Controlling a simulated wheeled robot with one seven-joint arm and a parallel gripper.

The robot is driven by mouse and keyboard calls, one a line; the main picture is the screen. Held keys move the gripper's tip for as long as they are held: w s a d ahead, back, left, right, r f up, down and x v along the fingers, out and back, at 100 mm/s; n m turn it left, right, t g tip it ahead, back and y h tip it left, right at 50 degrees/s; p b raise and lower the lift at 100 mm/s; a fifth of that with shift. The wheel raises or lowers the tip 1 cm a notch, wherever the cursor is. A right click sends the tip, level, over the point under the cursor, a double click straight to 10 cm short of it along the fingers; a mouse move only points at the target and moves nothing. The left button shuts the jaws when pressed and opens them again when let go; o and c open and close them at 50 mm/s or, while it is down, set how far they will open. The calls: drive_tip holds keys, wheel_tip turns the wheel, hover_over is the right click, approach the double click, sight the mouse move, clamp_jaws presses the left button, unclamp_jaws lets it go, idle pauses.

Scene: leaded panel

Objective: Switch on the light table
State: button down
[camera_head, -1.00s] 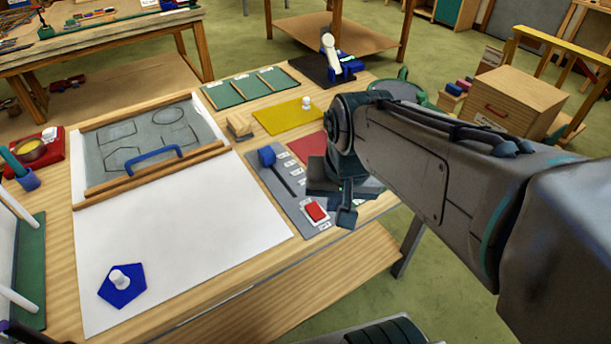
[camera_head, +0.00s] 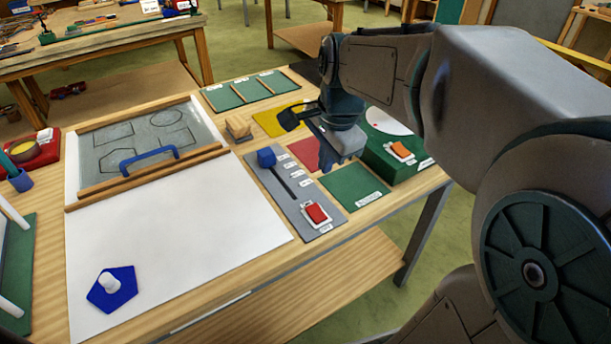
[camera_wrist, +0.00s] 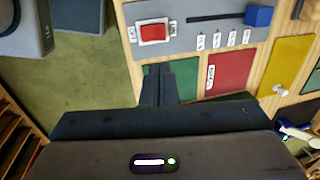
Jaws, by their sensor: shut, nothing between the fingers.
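The light table is a large white surface (camera_head: 180,235) on the wooden bench. A grey control panel (camera_head: 281,192) lies to its right, with a blue slider knob (camera_head: 266,157) at its far end and a red rocker switch (camera_head: 316,213) at its near end. The red switch also shows in the wrist view (camera_wrist: 153,32), ahead of my fingertips. I cannot tell whether the surface is lit. My gripper (camera_head: 326,166) is shut and empty, above the area right of the panel. In the wrist view my closed fingers (camera_wrist: 158,68) point toward the panel, apart from the switch.
A green box (camera_head: 385,158) with an orange switch (camera_head: 401,150) stands right of my gripper. A grey pane with a blue handle (camera_head: 150,157) and wooden rails lies at the table's far end. A blue pentagon with a white knob (camera_head: 112,288) lies on the white surface.

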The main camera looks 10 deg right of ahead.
sight(314, 208)
drive_tip(key=f, duration=0.4)
drive_tip(key=w+f, duration=0.1)
drive_tip(key=f, duration=0.4)
drive_tip(key=w+a+f, duration=0.1)
drive_tip(key=f, duration=0.3)
drive_tip(key=shift+w+f, duration=0.25)
drive_tip(key=shift+f, duration=0.1)
